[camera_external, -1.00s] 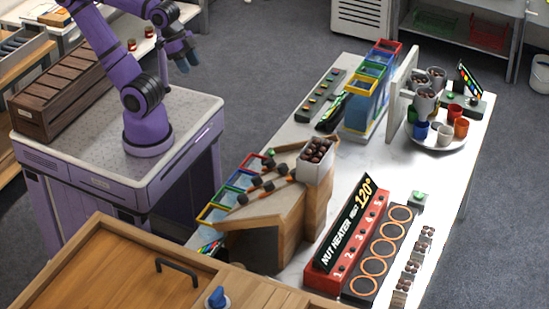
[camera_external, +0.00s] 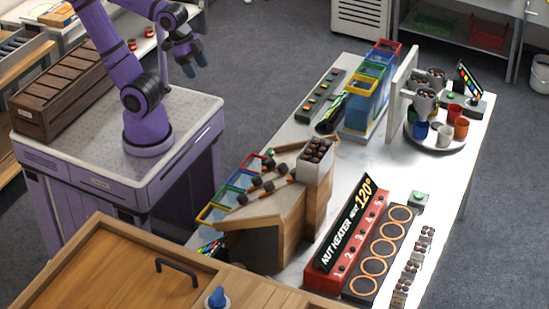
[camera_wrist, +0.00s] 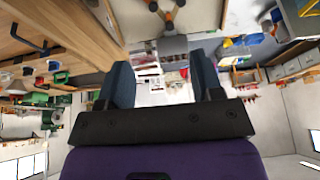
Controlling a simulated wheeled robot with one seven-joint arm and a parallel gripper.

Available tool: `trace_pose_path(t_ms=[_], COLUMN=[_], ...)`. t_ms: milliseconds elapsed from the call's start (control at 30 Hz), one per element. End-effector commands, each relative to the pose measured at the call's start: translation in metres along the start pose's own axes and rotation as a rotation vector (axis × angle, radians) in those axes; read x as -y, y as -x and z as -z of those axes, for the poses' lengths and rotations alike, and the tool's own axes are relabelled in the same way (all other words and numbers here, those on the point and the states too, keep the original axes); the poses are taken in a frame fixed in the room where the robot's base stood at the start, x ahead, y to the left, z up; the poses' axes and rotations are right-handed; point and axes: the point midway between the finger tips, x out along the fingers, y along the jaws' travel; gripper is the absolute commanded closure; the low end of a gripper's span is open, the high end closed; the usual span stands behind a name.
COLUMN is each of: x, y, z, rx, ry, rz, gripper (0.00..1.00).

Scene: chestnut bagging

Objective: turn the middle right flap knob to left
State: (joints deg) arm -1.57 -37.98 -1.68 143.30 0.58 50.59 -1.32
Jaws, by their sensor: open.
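The wooden sorter (camera_external: 285,215) stands at the left side of the white table, with a sloped top. Several dark flap knobs on orange-brown sticks lie on that slope, among them one (camera_external: 269,186) toward the right; which is the middle right one is hard to tell. A white box of chestnuts (camera_external: 313,173) sits at the slope's upper end. My gripper (camera_external: 194,70) is open and empty, high above my base and well apart from the sorter. In the wrist view my gripper's two dark fingers (camera_wrist: 163,82) stand apart, with dark knobs (camera_wrist: 168,16) at the top edge.
Coloured bins (camera_external: 220,205) stand along the sorter's left side. The red nut heater (camera_external: 345,240) is right of the sorter. A wooden cabinet (camera_external: 130,265) with a handle and blue knob is in front. Open floor lies between my base and the table's far part.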

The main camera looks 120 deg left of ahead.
Motion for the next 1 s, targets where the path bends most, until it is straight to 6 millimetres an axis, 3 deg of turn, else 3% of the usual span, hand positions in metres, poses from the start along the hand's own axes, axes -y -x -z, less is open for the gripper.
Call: trace_pose_path(t_ms=[200, 500, 800, 1000], x=[-0.004, -0.01, -0.016, -0.021], y=[-0.039, -0.108, -0.193, -0.254], z=[0.043, 0.091, 0.122, 0.132], rx=[0.082, 0.183, 0.282, 0.348], ry=[0.027, 0.064, 0.109, 0.149], rz=[0.03, 0.04, 0.014, -0.019], gripper=[0.4, 0.4, 0.4, 0.4])
